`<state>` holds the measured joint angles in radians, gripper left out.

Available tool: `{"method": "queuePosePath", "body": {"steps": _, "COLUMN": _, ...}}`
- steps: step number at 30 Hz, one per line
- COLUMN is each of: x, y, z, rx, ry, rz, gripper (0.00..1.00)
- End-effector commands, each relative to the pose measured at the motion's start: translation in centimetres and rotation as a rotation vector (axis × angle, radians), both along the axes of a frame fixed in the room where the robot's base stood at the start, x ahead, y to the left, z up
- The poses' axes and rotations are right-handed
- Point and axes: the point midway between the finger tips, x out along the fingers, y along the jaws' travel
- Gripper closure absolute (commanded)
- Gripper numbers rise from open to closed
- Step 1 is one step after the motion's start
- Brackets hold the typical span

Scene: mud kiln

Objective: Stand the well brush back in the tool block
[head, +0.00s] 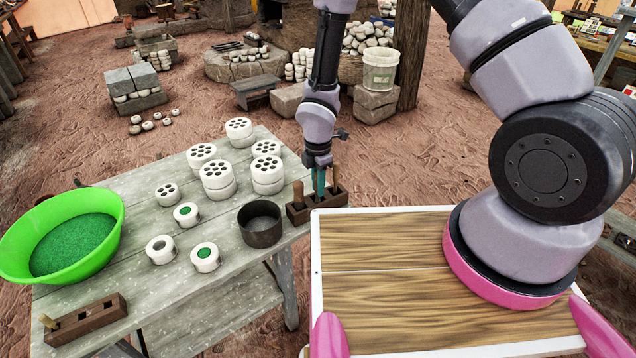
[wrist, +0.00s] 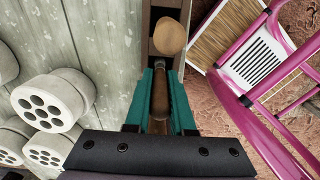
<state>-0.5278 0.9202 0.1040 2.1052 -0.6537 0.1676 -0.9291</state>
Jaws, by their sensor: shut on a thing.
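My gripper (head: 319,183) points down over the dark wooden tool block (head: 316,208) at the right edge of the grey table. In the wrist view its teal fingers (wrist: 159,98) are shut on a slim brown wooden handle, which I take as the well brush (wrist: 159,92). The brush's lower end is hidden, so I cannot tell how deep it sits in the block. A round-topped wooden handle (wrist: 171,37) stands in the block just beyond it. In the head view, handles stand to the left (head: 298,191) and right of my fingers.
A dark metal pot (head: 261,224) stands close left of the block. Several white perforated cylinders (head: 217,174) stand on the table. A green basin (head: 62,236) and a second wooden block (head: 84,320) are at the left. My wooden deck lies right of the tool block.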

Motion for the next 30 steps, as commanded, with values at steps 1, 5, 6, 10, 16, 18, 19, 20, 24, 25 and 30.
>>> {"method": "queuePosePath", "body": {"steps": 1, "x": -0.01, "y": 0.0, "z": -0.17, "rx": 0.0, "ry": 0.0, "rz": 0.001, "gripper": 1.0}}
{"method": "queuePosePath", "body": {"steps": 5, "x": -0.04, "y": 0.02, "z": -0.57, "rx": 0.0, "ry": 0.0, "rz": 0.002, "gripper": 1.0}}
{"method": "queuePosePath", "body": {"steps": 6, "x": -0.04, "y": 0.03, "z": -0.69, "rx": 0.001, "ry": 0.0, "rz": 0.002, "gripper": 1.0}}
{"method": "queuePosePath", "body": {"steps": 10, "x": -0.04, "y": 0.05, "z": -0.83, "rx": 0.001, "ry": 0.0, "rz": 0.001, "gripper": 0.59}}
{"method": "queuePosePath", "body": {"steps": 16, "x": -0.03, "y": 0.03, "z": -0.82, "rx": 0.001, "ry": 0.0, "rz": 0.001, "gripper": 0.43}}
{"method": "queuePosePath", "body": {"steps": 18, "x": -0.03, "y": 0.03, "z": -0.81, "rx": 0.001, "ry": 0.0, "rz": 0.001, "gripper": 0.43}}
{"method": "queuePosePath", "body": {"steps": 19, "x": -0.03, "y": 0.03, "z": -0.81, "rx": 0.001, "ry": 0.0, "rz": 0.001, "gripper": 0.35}}
{"method": "queuePosePath", "body": {"steps": 20, "x": -0.03, "y": 0.03, "z": -0.81, "rx": 0.001, "ry": 0.0, "rz": 0.001, "gripper": 0.24}}
{"method": "queuePosePath", "body": {"steps": 24, "x": -0.02, "y": 0.02, "z": -0.81, "rx": 0.0, "ry": 0.0, "rz": 0.001, "gripper": 0.08}}
{"method": "queuePosePath", "body": {"steps": 25, "x": -0.03, "y": 0.03, "z": -0.81, "rx": 0.001, "ry": 0.0, "rz": 0.001, "gripper": 0.08}}
{"method": "queuePosePath", "body": {"steps": 30, "x": -0.01, "y": 0.03, "z": -0.78, "rx": 0.001, "ry": 0.0, "rz": 0.0, "gripper": 0.08}}
